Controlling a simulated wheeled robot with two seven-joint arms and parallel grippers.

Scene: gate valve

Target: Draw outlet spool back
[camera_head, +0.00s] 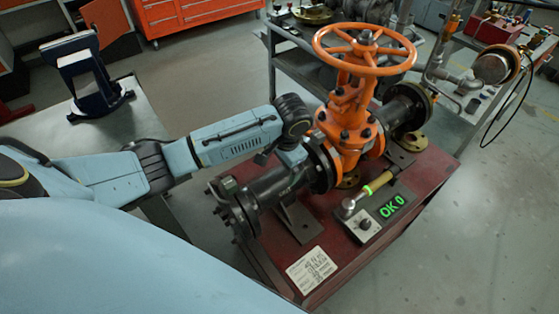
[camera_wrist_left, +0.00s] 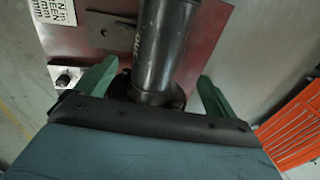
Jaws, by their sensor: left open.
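The orange gate valve (camera_head: 348,118) with its orange handwheel (camera_head: 366,48) stands on a dark red bench. A dark pipe spool (camera_head: 278,184), which I take for the outlet spool, runs from the valve's near-left flange to a bolted end flange (camera_head: 240,212). My left gripper (camera_head: 290,158) reaches down over the spool near the valve flange; its fingertips are mostly hidden there. In the left wrist view its green fingers (camera_wrist_left: 157,76) stand apart on either side of the spool (camera_wrist_left: 163,45), with gaps on both sides. My right gripper is out of view.
The bench (camera_head: 325,285) carries a control box (camera_head: 365,224) with a knob and a green "OK 0" display, a wrench-like tool (camera_head: 367,192) and a white label (camera_head: 312,270). Another dark spool (camera_head: 405,108) lies beyond the valve. A cluttered cart stands behind.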

